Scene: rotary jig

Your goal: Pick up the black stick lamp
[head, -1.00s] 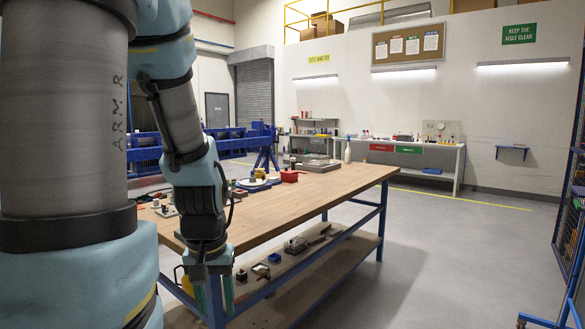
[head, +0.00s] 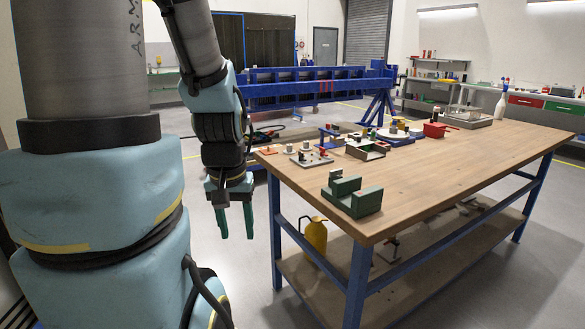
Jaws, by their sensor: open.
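I cannot pick out a black stick lamp in the head view; small dark items on the table and its lower shelf are too small or partly hidden to name as it. My gripper (head: 235,222) hangs pointing down, left of the workbench's near end. Its two green fingers are apart, with nothing between them. It is clear of the bench, over the grey floor.
The wooden workbench (head: 450,170) has a green block fixture (head: 355,197) near its front corner. Several small fixtures and a red box (head: 435,130) stand farther back. A yellow can (head: 315,237) is on the lower shelf (head: 320,278). A blue frame (head: 310,90) stands behind.

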